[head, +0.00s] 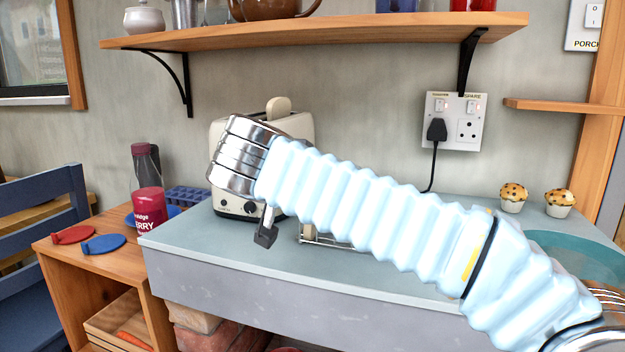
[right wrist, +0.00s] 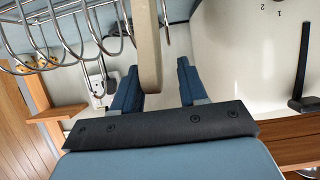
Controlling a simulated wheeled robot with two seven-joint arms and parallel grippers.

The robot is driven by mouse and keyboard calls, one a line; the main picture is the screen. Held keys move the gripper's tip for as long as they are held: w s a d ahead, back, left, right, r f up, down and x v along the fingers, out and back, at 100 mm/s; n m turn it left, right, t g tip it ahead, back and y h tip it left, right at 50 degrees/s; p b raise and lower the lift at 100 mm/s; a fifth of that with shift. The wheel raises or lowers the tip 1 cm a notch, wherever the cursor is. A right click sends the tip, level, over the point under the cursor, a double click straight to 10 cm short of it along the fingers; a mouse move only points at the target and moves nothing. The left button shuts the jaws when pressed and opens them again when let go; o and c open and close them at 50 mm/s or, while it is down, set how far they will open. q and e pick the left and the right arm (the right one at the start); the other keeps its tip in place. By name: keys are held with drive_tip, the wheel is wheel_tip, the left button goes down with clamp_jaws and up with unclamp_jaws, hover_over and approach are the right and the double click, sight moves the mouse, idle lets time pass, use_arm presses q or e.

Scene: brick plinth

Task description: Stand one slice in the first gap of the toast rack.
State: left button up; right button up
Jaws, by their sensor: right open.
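A cream toaster (head: 303,126) stands on the grey-blue top, with a pale bread slice (head: 279,104) sticking out of it. The wire toast rack (head: 322,240) is mostly hidden behind my right arm. In the right wrist view its wire hoops (right wrist: 60,30) are at the upper left. My right gripper (head: 265,235) is low, just left of the rack and in front of the toaster. In the right wrist view it is open (right wrist: 157,80), with a tan slice (right wrist: 149,45) edge-on between its fingers, closer to the left one. A rack wire passes just right of this slice. The slice's bottom is hidden.
A shelf (head: 330,38) with crockery hangs above. A socket (head: 455,120) with a black plug and cable is on the wall. Two muffins (head: 513,198) sit at right. A berry bottle (head: 147,190) and red and blue discs (head: 103,243) are at left. The top's front left (head: 190,235) is clear.

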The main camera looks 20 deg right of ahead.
drive_tip(key=shift+r+p, duration=0.3)
drive_tip(key=shift+r, duration=0.05)
drive_tip(key=v, duration=1.2)
drive_tip(key=shift+b, duration=0.35)
drive_tip(key=shift+a+f, duration=0.1)
drive_tip(key=shift+f, duration=0.1)
